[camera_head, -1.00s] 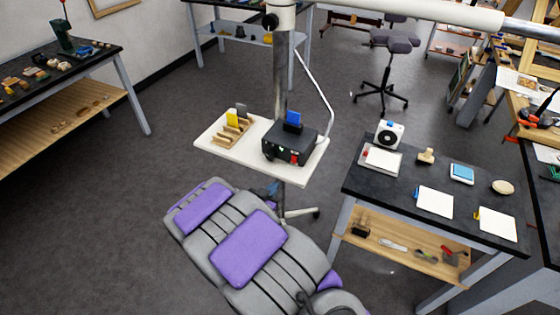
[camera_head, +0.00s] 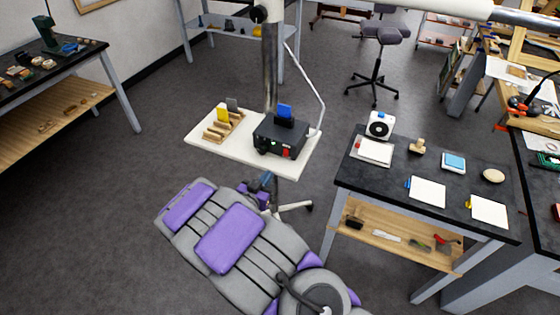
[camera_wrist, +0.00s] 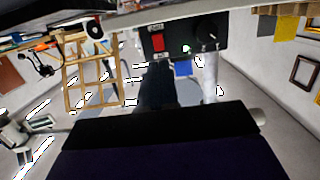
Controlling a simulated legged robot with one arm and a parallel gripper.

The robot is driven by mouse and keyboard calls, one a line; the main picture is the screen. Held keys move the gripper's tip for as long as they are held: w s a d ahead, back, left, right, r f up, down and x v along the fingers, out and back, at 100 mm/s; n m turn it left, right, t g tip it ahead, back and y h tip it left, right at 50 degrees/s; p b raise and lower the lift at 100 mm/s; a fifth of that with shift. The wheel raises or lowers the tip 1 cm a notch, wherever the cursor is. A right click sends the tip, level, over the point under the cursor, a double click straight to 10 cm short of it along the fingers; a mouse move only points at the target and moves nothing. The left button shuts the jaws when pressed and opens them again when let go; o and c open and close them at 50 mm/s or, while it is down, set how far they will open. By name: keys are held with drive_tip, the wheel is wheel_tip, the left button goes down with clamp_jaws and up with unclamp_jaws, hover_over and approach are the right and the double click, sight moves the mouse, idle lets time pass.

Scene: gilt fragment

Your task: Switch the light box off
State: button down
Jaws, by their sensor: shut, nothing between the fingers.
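The light box (camera_head: 281,138) is a black box on a white tray, with a blue card standing in its top. A red switch (camera_head: 286,152) is on its front, toward the right. In the wrist view the scene is upside down: the box front (camera_wrist: 180,42) shows the red switch (camera_wrist: 157,42) and a black knob (camera_wrist: 205,30). I cannot tell the switch's position. My gripper (camera_wrist: 157,70) shows as dark, shut fingers pointing toward the box, with nothing between them and apart from the switch by an unclear distance.
A wooden rack (camera_head: 221,127) with yellow and grey cards stands left of the box on the tray (camera_head: 208,146). A metal post rises behind it. A dark table (camera_head: 391,178) with a white fan-like device, papers and small items stands at right. The floor at left is open.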

sight(285, 154)
drive_tip(key=b+x, duration=0.2)
drive_tip(key=x, duration=0.8)
drive_tip(key=shift+w+d+f, duration=0.1)
drive_tip(key=shift+w+d, duration=0.05)
drive_tip(key=shift+w, duration=0.15)
drive_tip(key=shift+w+f+t, duration=0.1)
drive_tip(key=shift+f+t, duration=0.05)
drive_tip(key=shift+t, duration=0.25)
drive_tip(key=shift+w+d+f+t+h, duration=0.15)
drive_tip(key=shift+t+h, duration=0.35)
drive_tip(key=shift+t, duration=0.5)
